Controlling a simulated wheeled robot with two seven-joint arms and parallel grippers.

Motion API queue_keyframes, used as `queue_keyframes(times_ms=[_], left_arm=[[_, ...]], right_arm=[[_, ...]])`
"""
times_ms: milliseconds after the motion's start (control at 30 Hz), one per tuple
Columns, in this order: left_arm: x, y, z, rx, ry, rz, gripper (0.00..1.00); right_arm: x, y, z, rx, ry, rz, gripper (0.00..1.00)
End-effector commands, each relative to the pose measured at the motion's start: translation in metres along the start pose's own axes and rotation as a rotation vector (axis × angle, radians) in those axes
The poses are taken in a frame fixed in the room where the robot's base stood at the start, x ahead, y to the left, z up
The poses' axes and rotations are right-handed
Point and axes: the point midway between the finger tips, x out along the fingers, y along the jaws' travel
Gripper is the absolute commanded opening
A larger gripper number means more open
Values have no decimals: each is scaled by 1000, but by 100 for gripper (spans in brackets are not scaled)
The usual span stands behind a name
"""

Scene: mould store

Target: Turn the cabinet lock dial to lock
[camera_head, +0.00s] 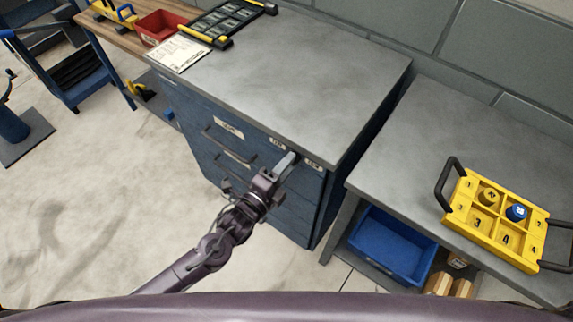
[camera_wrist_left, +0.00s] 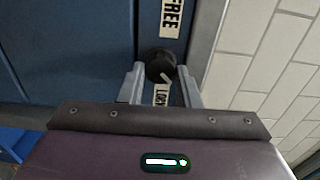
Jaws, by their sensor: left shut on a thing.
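The cabinet (camera_head: 262,110) is blue with a grey top; my left gripper (camera_head: 284,166) is at the upper right of its drawer front. In the left wrist view the dark round lock dial (camera_wrist_left: 158,63) sits between the two fingers of my left gripper (camera_wrist_left: 160,76), which is shut on it. The dial's pale pointer mark slants toward the LOCK label (camera_wrist_left: 160,95), partly hidden by the wrist housing. The FREE label (camera_wrist_left: 171,18) is on the opposite side of the dial. In the head view the gripper hides the dial. My right gripper is not in view.
A grey bench (camera_head: 470,130) stands right of the cabinet, with a yellow numbered tray (camera_head: 480,229) on top and a blue bin (camera_head: 393,246) below. Drawer handles (camera_head: 228,139) stick out left of my gripper. A red bin (camera_head: 160,27) is at the back left.

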Motion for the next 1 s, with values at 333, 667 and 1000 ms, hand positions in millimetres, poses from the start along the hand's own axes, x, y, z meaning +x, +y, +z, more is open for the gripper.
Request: queue_keyframes(times_ms=[333, 667, 1000], left_arm=[[0, 1, 0, 26, 1, 3, 7], [0, 1, 0, 25, 1, 2, 46], [-2, 1, 0, 24, 0, 1, 52]], right_arm=[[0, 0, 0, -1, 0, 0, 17], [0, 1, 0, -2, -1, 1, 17], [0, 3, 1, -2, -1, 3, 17]])
